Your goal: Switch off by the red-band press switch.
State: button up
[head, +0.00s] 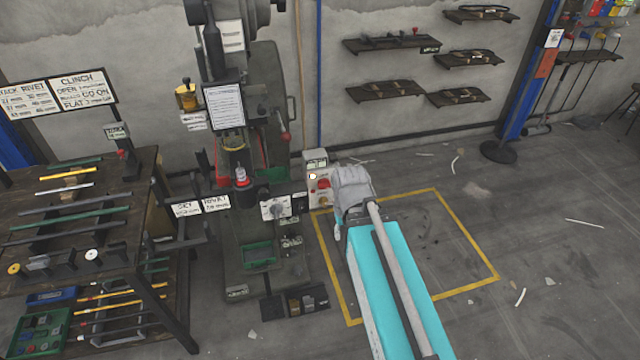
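A small upright switch box (318,180) stands at the right side of the rivet press (270,130). It has a pale grey top, a red area on its front and small round controls. Its right side is partly covered by my arm's grey end part. My arm reaches in from the bottom, and its end is just right of the box in the picture. My gripper's fingers cannot be made out; the arm end hides them. I cannot tell whether they touch the box.
A workbench (130,235) with rods stands at the left. A yellow floor outline (470,235) surrounds open floor around my arm. Wall shelves (390,42) hang at the back, and a blue post (530,70) stands at the right. Small scraps lie on the floor.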

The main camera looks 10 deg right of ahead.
aim_at(323, 183)
jog(key=k, duration=1.3)
jog(key=z, duration=0.4)
jog(key=i, duration=1.75)
jog(key=u, duration=0.6)
